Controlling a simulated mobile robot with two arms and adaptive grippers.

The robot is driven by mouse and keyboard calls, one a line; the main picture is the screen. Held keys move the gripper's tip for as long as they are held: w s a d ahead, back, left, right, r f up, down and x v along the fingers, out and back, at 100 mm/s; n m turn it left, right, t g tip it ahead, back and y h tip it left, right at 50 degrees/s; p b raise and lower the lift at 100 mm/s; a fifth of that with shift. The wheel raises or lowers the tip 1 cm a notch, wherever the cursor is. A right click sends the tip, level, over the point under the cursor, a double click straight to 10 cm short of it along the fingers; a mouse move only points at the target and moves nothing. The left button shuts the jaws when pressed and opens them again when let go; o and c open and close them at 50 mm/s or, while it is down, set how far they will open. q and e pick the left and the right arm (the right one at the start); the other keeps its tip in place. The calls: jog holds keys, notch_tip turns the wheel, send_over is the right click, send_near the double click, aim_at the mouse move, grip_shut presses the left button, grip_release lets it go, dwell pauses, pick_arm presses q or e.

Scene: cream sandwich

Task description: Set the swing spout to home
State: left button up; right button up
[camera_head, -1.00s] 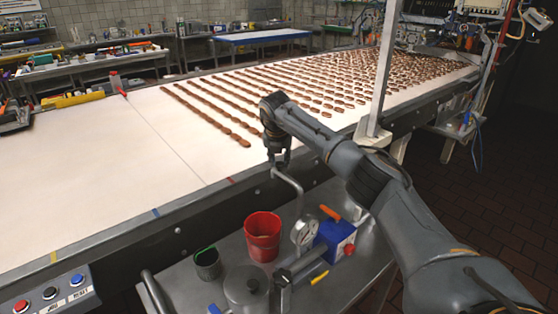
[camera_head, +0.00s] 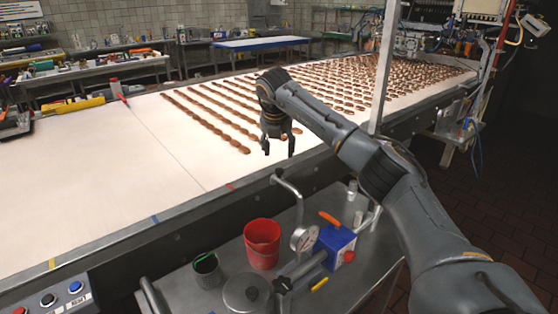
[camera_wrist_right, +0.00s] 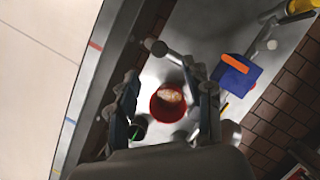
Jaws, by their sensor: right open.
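The swing spout (camera_head: 290,187) is a bent grey metal pipe. It rises from the pump on the steel cart, and its upper end bends left near the belt's front edge. It also shows in the right wrist view as a grey pipe (camera_wrist_right: 172,56) beyond my fingers. My right gripper (camera_head: 279,152) is open and empty above the spout's upper end, apart from it. In the right wrist view its two fingers (camera_wrist_right: 169,85) stand wide apart with nothing between the pads. My left gripper is not in view.
On the cart stand a red cup (camera_head: 262,243), a dark cup (camera_head: 207,270), a lidded pot (camera_head: 247,292), a round gauge (camera_head: 303,238) and a blue box (camera_head: 335,244). The white belt (camera_head: 110,190) carries rows of brown biscuits (camera_head: 215,118). A metal post (camera_head: 384,70) stands right of my forearm.

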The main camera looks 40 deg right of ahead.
jog(key=shift+v, duration=1.65)
